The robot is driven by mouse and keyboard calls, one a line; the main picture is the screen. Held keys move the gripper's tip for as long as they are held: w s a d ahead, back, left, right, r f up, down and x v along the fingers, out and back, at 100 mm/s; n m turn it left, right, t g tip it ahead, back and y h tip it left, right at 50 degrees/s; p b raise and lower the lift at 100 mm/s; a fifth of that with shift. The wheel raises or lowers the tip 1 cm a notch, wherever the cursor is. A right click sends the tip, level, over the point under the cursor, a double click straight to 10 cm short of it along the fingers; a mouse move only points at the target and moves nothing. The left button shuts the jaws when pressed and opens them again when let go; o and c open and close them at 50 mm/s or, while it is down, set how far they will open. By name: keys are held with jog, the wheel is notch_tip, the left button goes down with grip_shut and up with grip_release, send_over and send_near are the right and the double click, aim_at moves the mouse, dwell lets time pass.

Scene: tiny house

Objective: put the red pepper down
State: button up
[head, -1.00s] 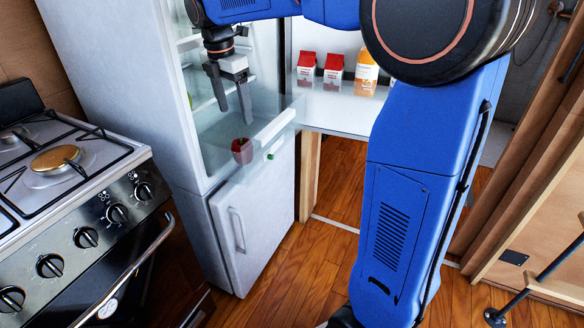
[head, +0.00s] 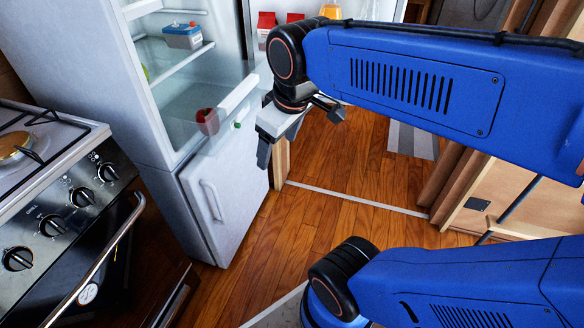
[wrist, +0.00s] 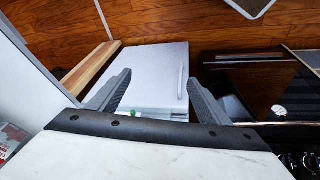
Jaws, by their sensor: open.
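The red pepper (head: 207,121) is in the open fridge (head: 150,75), in the clear drawer low in its upper compartment. It shows through the clear front in the head view. My gripper (head: 285,140) is open and empty, outside the fridge to the right of the pepper and apart from it. In the wrist view my gripper's two fingers (wrist: 158,95) are spread with nothing between them. The pepper is not visible in the wrist view.
The closed lower fridge door (head: 222,195) stands below the drawer. The open upper door holds red cartons (head: 266,27). A blue-and-white container (head: 182,36) sits on a fridge shelf. A stove (head: 60,200) stands at the left. Wooden floor (head: 330,185) is clear.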

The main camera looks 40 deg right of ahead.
jog(key=s+f+m, duration=0.4)
jog(key=shift+s+d+t, duration=0.25)
jog(key=shift+s+t, duration=0.05)
jog(key=shift+t, duration=0.1)
dwell(1.0)
